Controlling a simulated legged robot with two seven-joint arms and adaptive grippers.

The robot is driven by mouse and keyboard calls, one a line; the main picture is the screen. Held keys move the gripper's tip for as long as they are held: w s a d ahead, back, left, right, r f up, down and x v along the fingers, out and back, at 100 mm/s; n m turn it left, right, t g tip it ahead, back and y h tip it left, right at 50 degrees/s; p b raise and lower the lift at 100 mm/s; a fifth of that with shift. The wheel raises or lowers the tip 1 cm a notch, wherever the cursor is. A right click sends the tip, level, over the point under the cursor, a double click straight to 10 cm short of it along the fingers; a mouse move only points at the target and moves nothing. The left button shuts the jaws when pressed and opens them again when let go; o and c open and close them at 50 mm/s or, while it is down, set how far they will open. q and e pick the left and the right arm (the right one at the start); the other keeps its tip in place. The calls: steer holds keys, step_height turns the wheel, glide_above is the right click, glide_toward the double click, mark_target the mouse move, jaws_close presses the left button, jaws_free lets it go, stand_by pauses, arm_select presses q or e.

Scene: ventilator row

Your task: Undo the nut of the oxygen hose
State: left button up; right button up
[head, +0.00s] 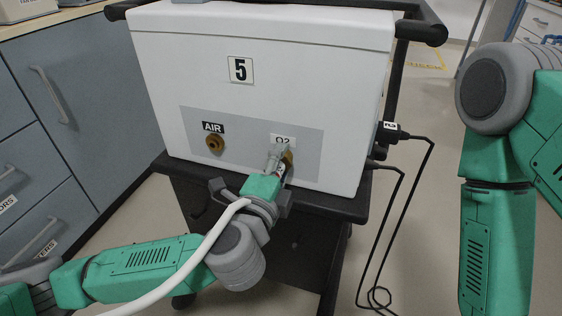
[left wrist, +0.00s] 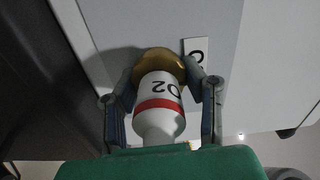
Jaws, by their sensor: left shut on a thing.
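The ventilator (head: 300,60), a white box marked 5, has a grey panel with a brass AIR port (head: 215,143) and, to its right, the O2 port under an O2 label (head: 283,141). My left gripper (head: 279,160) is at the O2 port. In the left wrist view its fingers (left wrist: 161,85) are shut around the brass nut (left wrist: 163,62). The white hose end (left wrist: 158,98), with a red band and O2 lettering, lies between the fingers. The white hose (head: 190,260) runs over my left arm. My right arm shows at the right; its gripper is out of view.
The ventilator stands on a black cart (head: 335,205) with a dark frame. A black plug (head: 391,131) with hanging cables is on its right side. Grey drawers (head: 75,120) stand close at the left.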

arm_select(q)
steer(key=shift+f+n, duration=0.35)
steer(key=shift+n, duration=0.75)
steer(key=o, duration=1.1)
steer(key=shift+o, duration=0.6)
steer(key=shift+r, duration=0.2)
steer(key=v, duration=1.2)
